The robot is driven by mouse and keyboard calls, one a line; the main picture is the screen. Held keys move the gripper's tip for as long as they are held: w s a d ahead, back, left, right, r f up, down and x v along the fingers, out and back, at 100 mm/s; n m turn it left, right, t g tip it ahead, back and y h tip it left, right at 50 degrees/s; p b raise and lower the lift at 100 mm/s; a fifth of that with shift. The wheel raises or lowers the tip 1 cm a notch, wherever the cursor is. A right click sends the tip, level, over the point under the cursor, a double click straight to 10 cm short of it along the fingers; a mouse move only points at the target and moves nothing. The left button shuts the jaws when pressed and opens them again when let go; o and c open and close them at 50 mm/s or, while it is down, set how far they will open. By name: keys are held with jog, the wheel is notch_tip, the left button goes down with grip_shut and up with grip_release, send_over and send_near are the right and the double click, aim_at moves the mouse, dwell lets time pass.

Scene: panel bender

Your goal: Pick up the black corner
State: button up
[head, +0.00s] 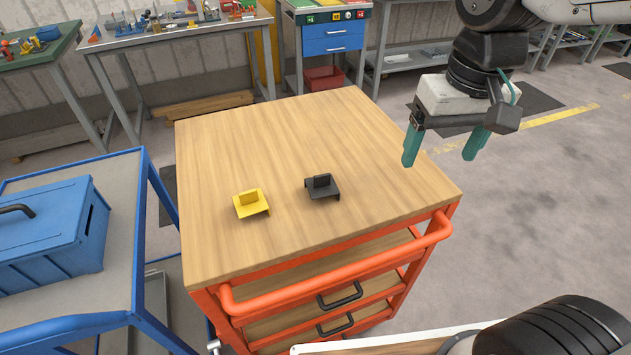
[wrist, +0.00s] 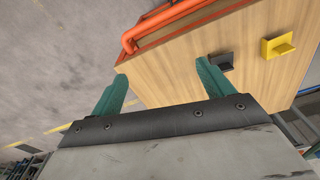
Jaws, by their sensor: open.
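The black corner (head: 321,186) lies on the wooden top (head: 290,130) of an orange cart, right of the middle. It is a small dark bent piece with an upright part. It also shows in the wrist view (wrist: 220,62), just beyond the right fingertip in the picture. My gripper (head: 438,154) has two teal fingers and is open and empty. In the head view it hangs to the right of the black corner, by the cart top's right edge. The fingers also show in the wrist view (wrist: 160,78), apart from the corner.
A yellow corner (head: 251,203) lies on the cart top left of the black one. The cart has an orange handle (head: 340,275) at its front. A blue cart with a blue toolbox (head: 50,230) stands at the left. The rest of the wooden top is clear.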

jog(key=w+a+f, duration=0.2)
jog(key=w+a, duration=0.4)
jog(key=a, duration=0.1)
jog(key=n, duration=0.1)
send_over(322, 175)
jog(key=shift+g, duration=0.4)
notch_tip(322, 175, down, 5)
jog(key=shift+d+r, duration=0.1)
jog(key=shift+d, duration=0.05)
notch_tip(322, 175, down, 7)
jog(key=shift+f, duration=0.6)
jog(key=c, duration=1.1)
